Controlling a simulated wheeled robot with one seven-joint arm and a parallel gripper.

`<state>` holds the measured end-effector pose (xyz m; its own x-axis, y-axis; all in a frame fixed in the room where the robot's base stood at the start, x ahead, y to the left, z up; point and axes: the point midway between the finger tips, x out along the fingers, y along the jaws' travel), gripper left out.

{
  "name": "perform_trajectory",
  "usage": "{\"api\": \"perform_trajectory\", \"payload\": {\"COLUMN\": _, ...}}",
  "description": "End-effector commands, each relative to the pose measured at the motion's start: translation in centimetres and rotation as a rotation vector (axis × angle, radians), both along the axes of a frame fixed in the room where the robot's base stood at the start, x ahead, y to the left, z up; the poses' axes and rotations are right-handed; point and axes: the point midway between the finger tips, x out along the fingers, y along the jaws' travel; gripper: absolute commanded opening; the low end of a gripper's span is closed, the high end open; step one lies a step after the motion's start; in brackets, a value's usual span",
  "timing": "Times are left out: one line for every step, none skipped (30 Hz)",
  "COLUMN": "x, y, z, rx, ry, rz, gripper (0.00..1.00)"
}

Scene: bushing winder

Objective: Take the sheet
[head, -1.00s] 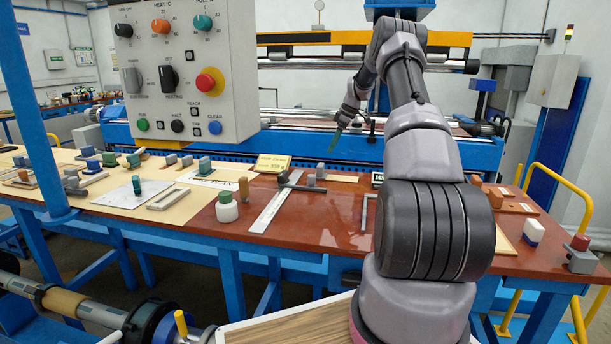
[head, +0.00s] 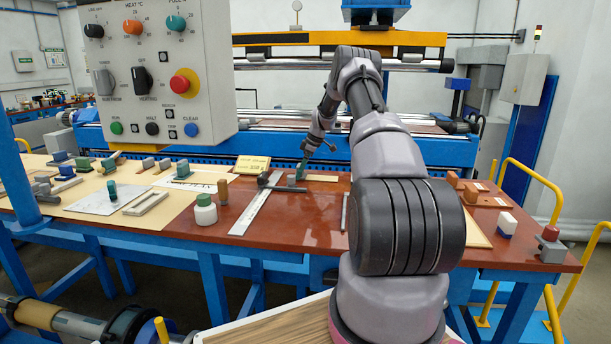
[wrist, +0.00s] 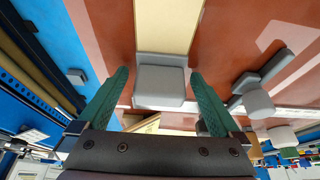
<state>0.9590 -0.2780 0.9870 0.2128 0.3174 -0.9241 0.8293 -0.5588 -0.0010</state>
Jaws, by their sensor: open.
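A narrow cream sheet (head: 321,178) lies flat on the red-brown tabletop near the far edge of the bench. It shows as a pale strip in the wrist view (wrist: 162,25). A grey block (wrist: 160,82) stands at its end. My gripper (head: 303,170) is low over the bench at that block. In the wrist view my green fingers (wrist: 160,88) are open, one on each side of the block, with a gap on both sides. Whether the block rests on the sheet or is joined to it, I cannot tell.
A dark-handled tool (head: 268,181) and a steel rule (head: 256,206) lie just left of the sheet. A white bottle with a green cap (head: 204,210) stands farther left.

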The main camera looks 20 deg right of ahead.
Motion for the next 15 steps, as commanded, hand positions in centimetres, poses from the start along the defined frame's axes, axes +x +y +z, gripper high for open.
{"api": "perform_trajectory", "payload": {"x": 0.08, "y": 0.06, "z": -0.17, "rx": -0.001, "ry": -0.001, "rz": 0.000, "gripper": 1.00}}
{"api": "perform_trajectory", "payload": {"x": 0.09, "y": 0.06, "z": -0.19, "rx": -0.001, "ry": -0.001, "rz": 0.000, "gripper": 1.00}}
{"api": "perform_trajectory", "payload": {"x": 0.09, "y": 0.04, "z": -0.16, "rx": -0.001, "ry": -0.002, "rz": -0.001, "gripper": 1.00}}
{"api": "perform_trajectory", "payload": {"x": 0.09, "y": 0.04, "z": -0.14, "rx": -0.001, "ry": -0.002, "rz": -0.001, "gripper": 1.00}}
{"api": "perform_trajectory", "payload": {"x": 0.08, "y": 0.04, "z": -0.14, "rx": -0.001, "ry": -0.001, "rz": 0.000, "gripper": 1.00}}
{"api": "perform_trajectory", "payload": {"x": 0.07, "y": 0.04, "z": -0.14, "rx": 0.000, "ry": 0.000, "rz": -0.001, "gripper": 1.00}}
{"api": "perform_trajectory", "payload": {"x": 0.07, "y": 0.04, "z": -0.14, "rx": 0.000, "ry": 0.000, "rz": -0.001, "gripper": 0.92}}
{"api": "perform_trajectory", "payload": {"x": 0.07, "y": 0.04, "z": -0.14, "rx": 0.000, "ry": 0.000, "rz": -0.001, "gripper": 0.81}}
{"api": "perform_trajectory", "payload": {"x": 0.07, "y": 0.03, "z": -0.13, "rx": 0.000, "ry": 0.000, "rz": -0.001, "gripper": 0.66}}
{"api": "perform_trajectory", "payload": {"x": 0.07, "y": 0.03, "z": -0.13, "rx": 0.000, "ry": 0.000, "rz": -0.001, "gripper": 0.54}}
{"api": "perform_trajectory", "payload": {"x": 0.07, "y": 0.03, "z": -0.14, "rx": 0.000, "ry": 0.000, "rz": -0.001, "gripper": 0.43}}
{"api": "perform_trajectory", "payload": {"x": 0.07, "y": 0.03, "z": -0.13, "rx": 0.000, "ry": 0.000, "rz": -0.001, "gripper": 0.27}}
{"api": "perform_trajectory", "payload": {"x": 0.06, "y": 0.02, "z": -0.13, "rx": 0.000, "ry": 0.000, "rz": -0.001, "gripper": 0.19}}
{"api": "perform_trajectory", "payload": {"x": 0.07, "y": 0.03, "z": -0.12, "rx": 0.000, "ry": 0.000, "rz": -0.001, "gripper": 0.19}}
{"api": "perform_trajectory", "payload": {"x": 0.07, "y": 0.03, "z": -0.12, "rx": 0.000, "ry": 0.000, "rz": -0.001, "gripper": 0.19}}
